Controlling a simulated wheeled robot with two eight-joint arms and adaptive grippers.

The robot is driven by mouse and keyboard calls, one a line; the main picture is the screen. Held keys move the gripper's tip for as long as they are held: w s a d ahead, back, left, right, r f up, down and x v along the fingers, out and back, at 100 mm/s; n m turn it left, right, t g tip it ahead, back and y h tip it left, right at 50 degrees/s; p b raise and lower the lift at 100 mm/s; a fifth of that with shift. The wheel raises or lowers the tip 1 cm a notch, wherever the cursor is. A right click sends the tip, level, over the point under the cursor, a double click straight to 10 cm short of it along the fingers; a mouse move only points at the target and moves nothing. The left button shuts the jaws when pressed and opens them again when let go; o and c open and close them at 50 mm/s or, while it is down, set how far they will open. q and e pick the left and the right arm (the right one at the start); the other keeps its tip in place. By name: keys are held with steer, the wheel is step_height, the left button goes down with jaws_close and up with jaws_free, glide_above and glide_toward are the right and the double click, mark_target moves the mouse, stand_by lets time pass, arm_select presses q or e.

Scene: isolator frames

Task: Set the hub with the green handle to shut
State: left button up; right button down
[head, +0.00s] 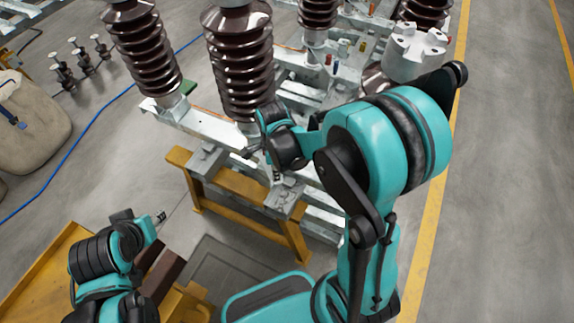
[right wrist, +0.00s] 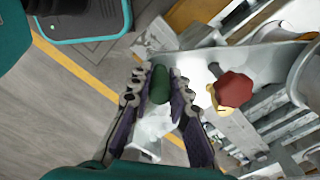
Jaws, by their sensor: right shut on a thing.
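The green handle (right wrist: 158,78) shows in the right wrist view as a dark green rounded grip between the fingertips. My right gripper (right wrist: 160,96) is shut on it, one finger on each side. In the head view my right gripper (head: 254,149) is at the steel frame, near the foot of the middle insulator; it and my arm hide the handle there. The hub under the handle is mostly hidden, so its setting cannot be read. My left gripper (head: 160,217) is low at the left in the head view, away from the frame; its jaws are too small to judge.
A red handle (right wrist: 233,90) sits close to the right of the green one in the right wrist view. Tall brown insulators (head: 240,62) stand on the frame. A yellow trestle (head: 248,222) supports it. Grey floor is open at the right.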

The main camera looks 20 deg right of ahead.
steer(key=shift+a, duration=1)
steer(key=c, duration=1.4)
jaws_free()
steer(key=shift+a, duration=0.1)
steer(key=shift+r, duration=0.15)
step_height(320, 180, up, 12)
steer(key=shift+f, duration=0.15)
